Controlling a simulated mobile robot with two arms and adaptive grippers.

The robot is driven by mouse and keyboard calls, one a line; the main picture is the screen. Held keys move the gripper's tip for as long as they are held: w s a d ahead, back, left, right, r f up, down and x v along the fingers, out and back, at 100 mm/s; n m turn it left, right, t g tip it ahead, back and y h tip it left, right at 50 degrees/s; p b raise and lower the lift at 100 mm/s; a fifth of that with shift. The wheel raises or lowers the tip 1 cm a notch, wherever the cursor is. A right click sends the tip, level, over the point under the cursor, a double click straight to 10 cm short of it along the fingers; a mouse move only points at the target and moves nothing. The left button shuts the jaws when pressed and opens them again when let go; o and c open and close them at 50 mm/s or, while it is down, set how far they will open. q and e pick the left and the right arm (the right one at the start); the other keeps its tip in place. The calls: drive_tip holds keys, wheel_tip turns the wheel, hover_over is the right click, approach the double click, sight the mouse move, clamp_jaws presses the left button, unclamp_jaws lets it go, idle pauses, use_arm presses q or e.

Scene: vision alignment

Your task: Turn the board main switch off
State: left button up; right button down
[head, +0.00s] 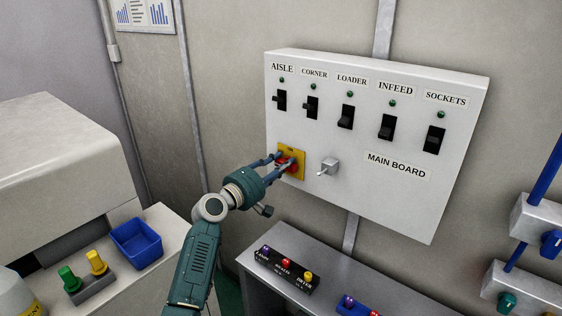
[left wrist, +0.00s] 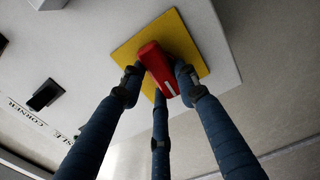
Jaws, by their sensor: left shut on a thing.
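The main board (head: 370,205) is a white panel on the wall, labelled MAIN BOARD. Its main switch is a red handle on a yellow plate (head: 299,155) at the lower left. In the left wrist view the red handle (left wrist: 158,68) has a white mark and sits tilted on the yellow plate (left wrist: 182,34). My left gripper (head: 286,162) is at the handle, its fingers closed around it; in the left wrist view fingers (left wrist: 160,85) touch it from its sides. The fingers partly hide the handle in the head view. My right gripper is not in view.
Several black switches, such as the LOADER switch (head: 346,117), line the board above, each under a green lamp. A grey toggle (head: 328,167) sits just right of the yellow plate. Below are a button box (head: 287,271) and a blue bin (head: 136,244).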

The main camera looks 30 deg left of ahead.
use_arm(q)
drive_tip(key=shift+n, duration=0.4)
drive_tip(key=o, duration=1.2)
drive_tip(key=shift+c, duration=0.2)
drive_tip(key=s+a, duration=0.1)
drive_tip(key=s, duration=1.1)
drive_tip(key=shift+f, duration=0.1)
